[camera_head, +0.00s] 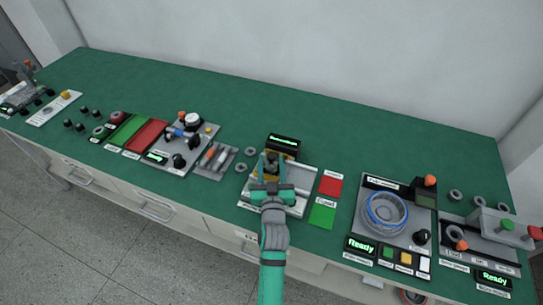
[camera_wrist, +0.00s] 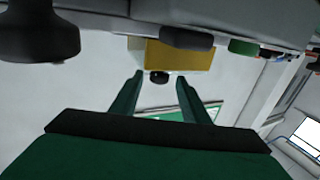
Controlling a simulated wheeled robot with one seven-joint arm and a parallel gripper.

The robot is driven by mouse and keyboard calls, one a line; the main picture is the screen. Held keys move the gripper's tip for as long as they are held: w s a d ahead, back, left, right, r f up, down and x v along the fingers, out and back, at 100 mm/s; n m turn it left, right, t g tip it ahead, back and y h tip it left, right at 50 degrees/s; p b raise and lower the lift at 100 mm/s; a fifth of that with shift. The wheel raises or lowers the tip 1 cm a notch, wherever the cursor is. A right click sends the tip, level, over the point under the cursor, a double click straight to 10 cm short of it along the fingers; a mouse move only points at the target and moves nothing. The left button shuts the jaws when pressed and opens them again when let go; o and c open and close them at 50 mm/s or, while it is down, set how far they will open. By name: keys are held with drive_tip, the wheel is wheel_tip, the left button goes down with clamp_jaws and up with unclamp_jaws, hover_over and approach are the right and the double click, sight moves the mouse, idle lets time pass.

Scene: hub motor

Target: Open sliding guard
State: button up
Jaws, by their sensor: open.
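A grey station plate (camera_head: 298,205) with a small black display box (camera_head: 284,142) at its back stands near the middle of the bench. A yellow block (camera_head: 258,172) on it is partly hidden by my gripper. My gripper (camera_head: 271,163) is over this station, its fingers apart. In the wrist view my gripper (camera_wrist: 160,84) is open, with the yellow block (camera_wrist: 185,58) and a small dark knob (camera_wrist: 158,77) ahead, near the fingertips. Nothing shows gripped; contact is unclear. I cannot tell which part is the sliding guard.
Red (camera_head: 330,185) and green (camera_head: 322,216) pads lie right of the station. Farther right is a panel with a blue-ringed round bowl (camera_head: 385,212). A slotted tool tray (camera_head: 214,161) is on the left. The green bench top (camera_head: 330,120) is clear behind.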

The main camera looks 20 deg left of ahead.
sight(271, 160)
drive_tip(key=shift+x, duration=1.55)
